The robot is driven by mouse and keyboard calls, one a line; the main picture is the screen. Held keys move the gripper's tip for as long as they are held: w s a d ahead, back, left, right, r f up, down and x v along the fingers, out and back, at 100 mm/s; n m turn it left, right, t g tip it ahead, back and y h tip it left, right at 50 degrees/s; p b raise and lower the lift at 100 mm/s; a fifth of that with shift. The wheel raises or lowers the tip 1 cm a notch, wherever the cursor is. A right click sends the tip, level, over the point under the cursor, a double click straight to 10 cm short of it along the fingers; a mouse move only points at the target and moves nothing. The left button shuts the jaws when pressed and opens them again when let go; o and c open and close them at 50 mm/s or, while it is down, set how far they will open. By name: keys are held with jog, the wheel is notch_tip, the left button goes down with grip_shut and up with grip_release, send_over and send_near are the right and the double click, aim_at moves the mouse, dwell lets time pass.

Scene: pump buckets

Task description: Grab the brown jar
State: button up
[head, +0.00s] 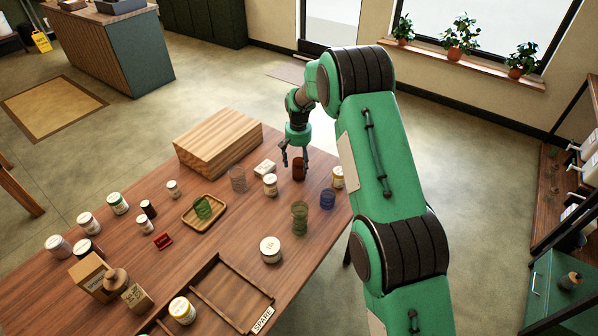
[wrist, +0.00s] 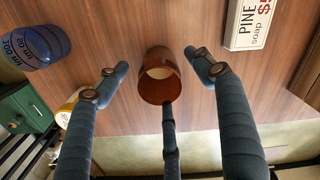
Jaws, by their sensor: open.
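The brown jar (head: 299,169), a small reddish-brown open-topped cylinder, stands near the far right edge of the wooden table. My gripper (head: 294,158) points down just above it, with its fingers apart. In the wrist view the jar (wrist: 157,85) lies between the left and right fingertips, with clear gaps on both sides. A third finger comes up from below and overlaps the jar's lower edge; I cannot tell whether it touches. My gripper is open and empty.
A white soap box (wrist: 249,20), also in the head view (head: 265,167), lies left of the jar. A blue jar (head: 327,199) and a yellow-lidded jar (head: 338,177) stand close on the right. A white jar (head: 270,184) stands in front. A wooden box (head: 217,143) is farther left.

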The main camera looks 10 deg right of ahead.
aim_at(299, 171)
jog(key=shift+s+d+f+b, duration=0.1)
jog(key=shift+f+b, duration=0.7)
jog(key=shift+f, duration=1.85)
jog(key=c, duration=1.4)
jog(key=shift+r, duration=0.1)
notch_tip(299, 171, up, 10)
jog(key=p, duration=0.2)
